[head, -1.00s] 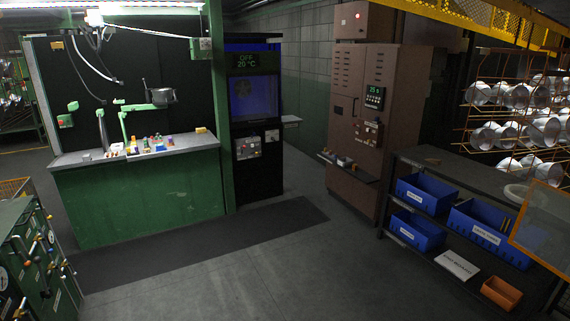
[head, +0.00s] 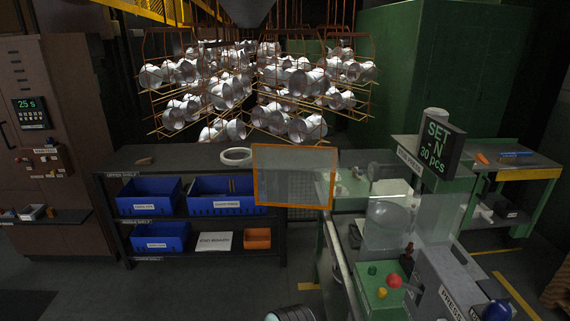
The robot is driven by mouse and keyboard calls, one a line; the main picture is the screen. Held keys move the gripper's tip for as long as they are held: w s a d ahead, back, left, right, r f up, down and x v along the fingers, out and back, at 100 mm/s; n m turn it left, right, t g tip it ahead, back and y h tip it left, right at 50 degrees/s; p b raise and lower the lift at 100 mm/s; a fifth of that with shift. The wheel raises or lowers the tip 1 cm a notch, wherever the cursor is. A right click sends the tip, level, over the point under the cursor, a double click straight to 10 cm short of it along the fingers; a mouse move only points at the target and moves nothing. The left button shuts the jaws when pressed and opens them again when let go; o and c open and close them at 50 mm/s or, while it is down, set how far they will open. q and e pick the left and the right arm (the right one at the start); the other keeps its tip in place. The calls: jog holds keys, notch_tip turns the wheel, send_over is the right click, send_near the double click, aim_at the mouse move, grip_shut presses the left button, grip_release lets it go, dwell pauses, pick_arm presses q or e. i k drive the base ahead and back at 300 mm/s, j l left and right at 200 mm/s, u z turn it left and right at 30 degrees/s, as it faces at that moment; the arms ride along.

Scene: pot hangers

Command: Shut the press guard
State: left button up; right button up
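An orange-framed see-through panel (head: 333,190), which looks like the press guard, stands upright at the left end of the green press bench. It sticks out to the left, in front of the dark shelf unit, so it looks swung open. The press (head: 440,285), a grey housing with part of a "PRESS" label, is at the lower right. Clear panels (head: 425,225) stand around its work area. A green control box (head: 378,285) with a red button (head: 394,281) sits in front. Neither gripper shows; a white and dark rounded part at the bottom edge may be my arm.
The dark shelf unit (head: 200,158) with blue bins (head: 150,196) is at left. Racks of metal pots (head: 225,92) hang behind. A "SET-N 30 PCS" sign (head: 440,145) stands above the bench. Grey floor (head: 215,285) is free in front of the shelves.

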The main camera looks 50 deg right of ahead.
aim_at(255, 146)
jog(key=i+l+z, duration=0.1)
jog(key=i+z, duration=0.65)
jog(key=i+j+z, duration=0.15)
jog(key=i+z, duration=0.65)
jog(key=i+j+z, duration=0.25)
jog(key=z, duration=0.15)
jog(key=i+j+z, duration=0.4)
jog(key=l, duration=0.1)
